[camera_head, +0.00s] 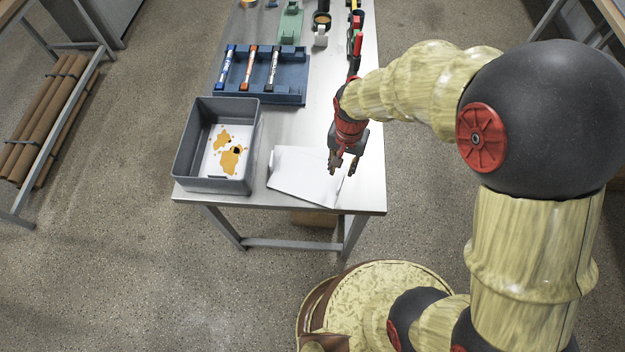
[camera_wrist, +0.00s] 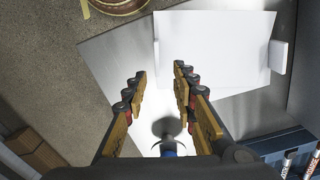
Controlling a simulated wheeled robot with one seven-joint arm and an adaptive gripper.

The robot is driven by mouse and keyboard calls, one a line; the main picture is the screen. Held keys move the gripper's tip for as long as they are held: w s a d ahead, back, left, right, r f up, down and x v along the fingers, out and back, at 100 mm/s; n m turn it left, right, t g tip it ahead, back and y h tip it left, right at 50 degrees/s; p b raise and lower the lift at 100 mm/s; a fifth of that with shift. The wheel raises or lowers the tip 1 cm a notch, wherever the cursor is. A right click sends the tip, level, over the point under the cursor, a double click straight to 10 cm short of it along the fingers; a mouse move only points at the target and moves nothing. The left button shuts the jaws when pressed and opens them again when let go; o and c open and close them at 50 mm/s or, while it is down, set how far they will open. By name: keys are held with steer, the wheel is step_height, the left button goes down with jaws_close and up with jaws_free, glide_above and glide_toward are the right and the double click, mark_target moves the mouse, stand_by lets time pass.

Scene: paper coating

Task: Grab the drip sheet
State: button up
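A plain white sheet (camera_head: 300,178) lies near the front edge of the metal table, just right of the grey bin. It also shows in the wrist view (camera_wrist: 215,48), with narrow white pieces at its left and right sides. Another white sheet with orange-brown stains (camera_head: 217,164) lies inside the bin. I cannot tell from looks alone which one is the drip sheet. My gripper (camera_head: 343,168) is over the right part of the plain sheet, pointing down. In the wrist view my gripper (camera_wrist: 160,80) has its fingers apart with nothing between them. Its height above the sheet is unclear.
The grey bin (camera_head: 184,150) has raised walls left of the plain sheet. A blue tray (camera_head: 290,93) with several markers stands behind. A green item (camera_head: 290,25) and a cup (camera_head: 322,20) are farther back. The tabletop (camera_head: 372,180) is bare along its right front.

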steer(key=shift+s+d+f+b, duration=0.15)
steer(key=shift+f+b, duration=0.3)
steer(key=shift+f, duration=1.5)
steer(key=shift+s+f+b, duration=0.1)
steer(key=shift+f+b, duration=0.35)
steer(key=shift+f, duration=1.5)
steer(key=c, duration=0.3)
steer(key=c, duration=0.4)
jaws_close()
